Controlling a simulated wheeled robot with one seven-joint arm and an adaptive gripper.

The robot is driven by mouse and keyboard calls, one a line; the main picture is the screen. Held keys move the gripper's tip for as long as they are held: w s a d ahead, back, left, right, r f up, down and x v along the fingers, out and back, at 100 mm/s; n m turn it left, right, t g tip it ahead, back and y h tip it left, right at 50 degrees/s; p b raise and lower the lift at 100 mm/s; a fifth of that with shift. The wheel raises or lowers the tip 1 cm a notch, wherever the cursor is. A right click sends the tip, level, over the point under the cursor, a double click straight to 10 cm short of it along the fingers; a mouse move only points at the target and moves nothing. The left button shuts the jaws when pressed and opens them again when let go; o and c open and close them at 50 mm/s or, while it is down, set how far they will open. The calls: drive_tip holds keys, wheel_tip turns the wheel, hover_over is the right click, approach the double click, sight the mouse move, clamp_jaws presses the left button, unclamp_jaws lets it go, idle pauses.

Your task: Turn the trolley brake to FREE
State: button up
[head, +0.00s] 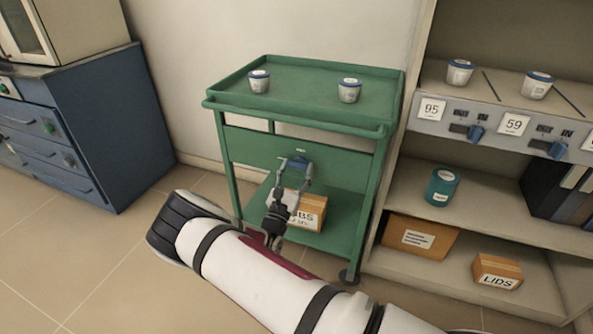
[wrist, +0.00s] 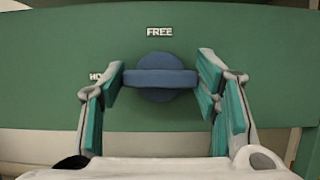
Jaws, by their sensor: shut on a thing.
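The green trolley (head: 303,142) stands against the wall in the head view. Its brake is a blue knob (wrist: 160,78) with a bar handle on the front panel. The bar lies level, its left end toward the partly hidden "HO..." label (wrist: 96,77). The FREE label (wrist: 159,32) is straight above the knob. My gripper (head: 295,167) is at the panel, its fingers either side of the knob. In the wrist view its teal pads are shut on the two ends of the bar.
Two blue-lidded white tubs (head: 259,81) stand on the trolley top, and a cardboard box (head: 305,209) on its lower shelf. A shelf unit (head: 447,122) with numbered switches stands close on the right. Blue drawers (head: 105,135) stand at left, with clear floor between.

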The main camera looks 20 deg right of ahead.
drive_tip(key=shift+m+g+h, duration=0.3)
drive_tip(key=shift+m, duration=0.1)
drive_tip(key=m+g+h, duration=0.1)
drive_tip(key=m, duration=0.1)
drive_tip(key=m+g, duration=0.1)
drive_tip(key=m, duration=0.2)
drive_tip(key=shift+m+h, duration=0.3)
drive_tip(key=shift+h, duration=0.1)
drive_tip(key=m+g, duration=0.1)
drive_tip(key=m, duration=0.2)
drive_tip(key=m+g+h+p, duration=0.1)
drive_tip(key=m, duration=0.2)
drive_tip(key=shift+a+g, duration=0.1)
drive_tip(key=shift+g, duration=0.2)
drive_tip(key=m+g+p, duration=0.1)
drive_tip(key=m+g, duration=0.1)
drive_tip(key=m, duration=0.3)
drive_tip(key=shift+r, duration=0.1)
drive_tip(key=m+g+y+p, duration=0.1)
drive_tip(key=m, duration=0.3)
drive_tip(key=shift+m, duration=0.3)
drive_tip(key=shift+p, duration=0.3)
drive_tip(key=o, duration=1.1)
drive_tip(key=shift+g, duration=0.4)
drive_tip(key=shift+o, duration=0.2)
drive_tip(key=v, duration=1.2)
